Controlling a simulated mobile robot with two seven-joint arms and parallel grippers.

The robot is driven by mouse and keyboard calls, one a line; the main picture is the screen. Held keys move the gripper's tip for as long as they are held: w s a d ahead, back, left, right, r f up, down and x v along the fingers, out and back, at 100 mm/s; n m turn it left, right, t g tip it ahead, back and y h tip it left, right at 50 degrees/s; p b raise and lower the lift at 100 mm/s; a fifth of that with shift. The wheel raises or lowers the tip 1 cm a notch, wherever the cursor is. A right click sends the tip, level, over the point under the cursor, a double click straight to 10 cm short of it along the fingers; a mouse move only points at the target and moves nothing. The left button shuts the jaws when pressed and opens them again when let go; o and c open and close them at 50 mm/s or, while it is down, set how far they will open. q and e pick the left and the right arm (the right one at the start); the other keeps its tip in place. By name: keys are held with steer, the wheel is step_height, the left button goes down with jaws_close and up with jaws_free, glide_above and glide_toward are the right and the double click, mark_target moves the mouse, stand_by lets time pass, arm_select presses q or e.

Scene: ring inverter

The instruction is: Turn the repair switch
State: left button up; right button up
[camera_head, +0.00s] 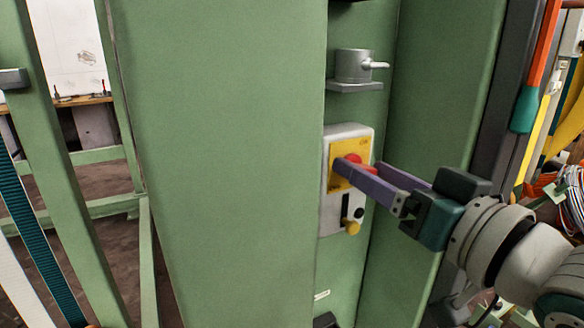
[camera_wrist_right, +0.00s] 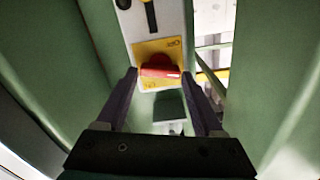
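The repair switch is a red knob (camera_head: 353,158) on a yellow plate (camera_head: 337,153), fixed to a pale grey switch box (camera_head: 330,215) on a green machine frame. My right gripper (camera_head: 352,168) reaches in from the right, its purple fingers at the knob and hiding part of it. In the right wrist view the red knob (camera_wrist_right: 160,71) lies crosswise between the two open fingertips (camera_wrist_right: 160,75), with a narrow gap seeming to show on each side. Contact cannot be told for sure. My left gripper is not in view.
A grey cylinder with a handle (camera_head: 353,66) sits on a ledge above. Green walls (camera_head: 225,160) stand close on both sides of the recess. Cables (camera_head: 572,195) hang at far right.

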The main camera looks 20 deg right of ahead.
steer(key=c, duration=0.9)
steer(key=shift+r+n+p, duration=0.15)
steer(key=shift+n+p, duration=0.6)
steer(key=shift+n, duration=0.25)
steer(key=shift+c, duration=0.2)
steer(key=shift+n, duration=0.6)
steer(key=o, duration=1.4)
steer(key=shift+c, duration=0.2)
steer(key=s+d, duration=0.1)
steer(key=s, duration=0.9)
steer(key=shift+d, duration=0.15)
